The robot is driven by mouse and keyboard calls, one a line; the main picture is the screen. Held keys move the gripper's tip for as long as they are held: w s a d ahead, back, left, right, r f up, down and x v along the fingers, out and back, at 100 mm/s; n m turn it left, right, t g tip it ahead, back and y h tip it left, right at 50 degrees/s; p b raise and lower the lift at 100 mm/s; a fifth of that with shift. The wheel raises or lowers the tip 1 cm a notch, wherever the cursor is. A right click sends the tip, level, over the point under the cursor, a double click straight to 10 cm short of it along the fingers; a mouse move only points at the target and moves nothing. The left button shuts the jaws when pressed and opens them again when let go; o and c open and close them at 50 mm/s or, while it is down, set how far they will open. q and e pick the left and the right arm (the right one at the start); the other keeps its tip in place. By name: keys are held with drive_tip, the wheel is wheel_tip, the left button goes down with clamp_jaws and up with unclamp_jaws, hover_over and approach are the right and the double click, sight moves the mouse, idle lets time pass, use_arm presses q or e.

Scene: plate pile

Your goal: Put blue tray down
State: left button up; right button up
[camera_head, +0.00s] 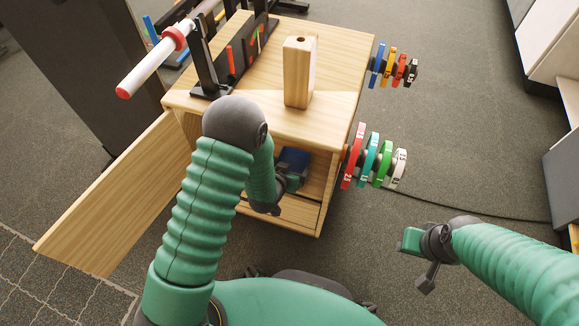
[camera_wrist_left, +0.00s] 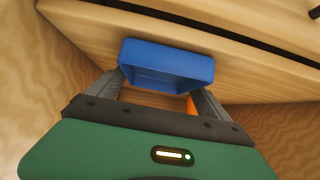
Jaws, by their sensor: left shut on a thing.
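The blue tray (camera_head: 294,158) is inside the open compartment of the wooden cabinet (camera_head: 276,117). In the left wrist view the tray (camera_wrist_left: 170,54) is a small blue box in front of a pale wooden board. My left gripper (camera_wrist_left: 163,82) is shut on the tray, its fingers reaching up to the tray's lower edge. In the head view my left gripper (camera_head: 287,178) is inside the compartment, partly hidden by my own arm. I cannot tell whether the tray touches a surface beneath it. My right gripper (camera_head: 418,258) is to the right of the cabinet, away from the tray.
The cabinet's wooden door (camera_head: 115,195) stands open at the left. Coloured weight plates hang on the right side, in an upper row (camera_head: 393,66) and a lower row (camera_head: 374,158). A barbell rack (camera_head: 209,70) and a wooden post (camera_head: 299,75) are on top.

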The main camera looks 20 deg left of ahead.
use_arm(q)
drive_tip(key=shift+f, duration=0.1)
drive_tip(key=o, duration=1.3)
drive_tip(key=p+v, duration=1.2)
drive_tip(key=v, duration=0.4)
drive_tip(key=shift+s+r, duration=0.25)
drive_tip(key=shift+s, duration=0.05)
